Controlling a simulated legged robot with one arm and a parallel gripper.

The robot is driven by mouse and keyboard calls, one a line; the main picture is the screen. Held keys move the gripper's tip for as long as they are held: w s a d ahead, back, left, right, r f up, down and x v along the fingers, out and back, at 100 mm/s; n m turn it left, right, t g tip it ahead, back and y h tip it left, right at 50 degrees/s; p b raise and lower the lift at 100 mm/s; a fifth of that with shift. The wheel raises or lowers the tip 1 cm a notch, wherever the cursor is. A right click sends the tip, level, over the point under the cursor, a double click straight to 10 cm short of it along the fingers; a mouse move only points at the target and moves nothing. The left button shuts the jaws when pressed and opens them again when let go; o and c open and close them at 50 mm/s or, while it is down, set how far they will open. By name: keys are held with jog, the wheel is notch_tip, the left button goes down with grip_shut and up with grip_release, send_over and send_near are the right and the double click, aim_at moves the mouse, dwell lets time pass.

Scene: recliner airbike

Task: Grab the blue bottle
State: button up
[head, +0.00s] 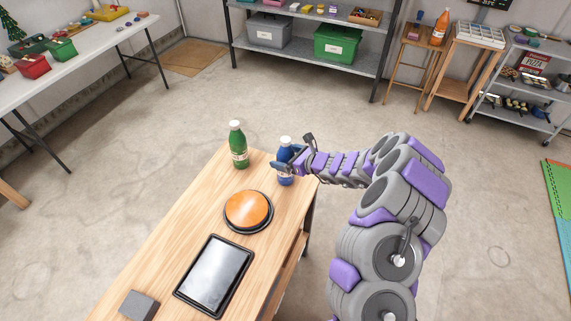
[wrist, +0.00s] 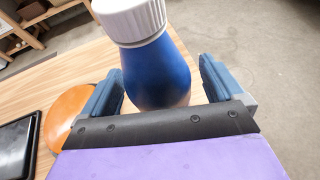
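The blue bottle (head: 285,164) with a white cap stands upright near the far right corner of the wooden table (head: 172,240). In the wrist view the bottle (wrist: 157,72) rises between the two blue fingers of my gripper (wrist: 165,90). The fingers are spread, with a gap visible on both sides of the bottle, wider on the right. In the head view my gripper (head: 287,160) is at the bottle's middle, coming from the right. The bottle's lower part is hidden behind my gripper in the wrist view.
A green bottle (head: 238,145) stands on the table to the left of the blue one. An orange round button (head: 248,209), a black-framed tablet (head: 214,275) and a grey block (head: 139,305) lie nearer. Shelves (head: 305,50) stand far behind, across open floor.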

jog(key=c, duration=0.3)
jog(key=shift+a, duration=0.15)
jog(key=c, duration=1.1)
